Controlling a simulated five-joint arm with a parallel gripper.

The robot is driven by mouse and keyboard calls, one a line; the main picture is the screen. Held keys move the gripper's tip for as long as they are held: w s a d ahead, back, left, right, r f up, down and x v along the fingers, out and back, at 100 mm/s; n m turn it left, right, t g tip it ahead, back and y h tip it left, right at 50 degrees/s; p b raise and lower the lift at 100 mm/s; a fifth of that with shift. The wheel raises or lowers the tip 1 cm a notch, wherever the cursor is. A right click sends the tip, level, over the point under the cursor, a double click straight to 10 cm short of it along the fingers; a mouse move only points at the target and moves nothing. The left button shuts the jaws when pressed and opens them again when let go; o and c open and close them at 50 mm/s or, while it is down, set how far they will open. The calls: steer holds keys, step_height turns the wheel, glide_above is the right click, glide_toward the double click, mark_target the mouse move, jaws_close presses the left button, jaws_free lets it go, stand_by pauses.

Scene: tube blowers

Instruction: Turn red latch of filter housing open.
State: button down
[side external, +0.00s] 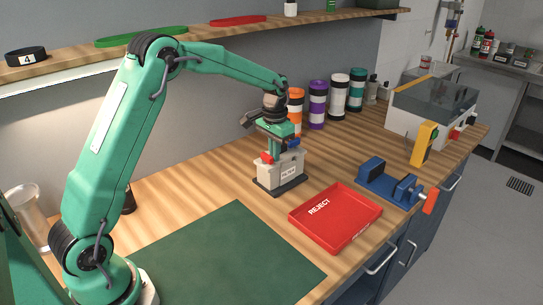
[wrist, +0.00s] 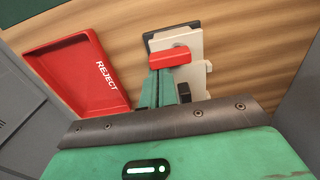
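The filter housing (side external: 283,172) is a pale block with a label on a dark base, standing upright on the wooden bench. Its red latch (side external: 267,157) sticks out at the upper left. In the wrist view the latch (wrist: 170,58) is a red bar lying across the pale housing (wrist: 192,52). My gripper (side external: 277,150) points down over the housing, close to the latch. In the wrist view its green fingers (wrist: 160,75) look close together, with tips at or just above the latch. Whether they touch or grip it is hidden.
A red REJECT tray (side external: 335,216) lies right of the housing, with a blue clamp (side external: 385,183) beyond it. Several banded canisters (side external: 317,105) stand behind. A green mat (side external: 225,262) lies in front with clear room.

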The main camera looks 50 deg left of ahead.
mark_target(274, 166)
steer(key=shift+s+d, duration=0.1)
steer(key=shift+s, duration=0.15)
steer(key=shift+r, duration=0.1)
step_height(274, 166, up, 7)
stand_by(1.1)
steer(key=shift+w, duration=0.1)
steer(key=s+d+r+t, duration=0.1)
steer(key=s+d+r, duration=0.25)
steer(key=s, duration=0.35)
steer(key=s+d+r+t, duration=0.2)
steer(key=s+r, duration=0.3)
steer(key=s, duration=0.2)
steer(key=s+d+f+t, duration=0.1)
steer(key=s, duration=0.6)
steer(key=s+d+f+t, duration=0.1)
steer(key=s+d, duration=0.1)
steer(key=s, duration=0.6)
steer(key=shift+s+f+t, duration=0.2)
steer(key=shift+f+t, duration=0.1)
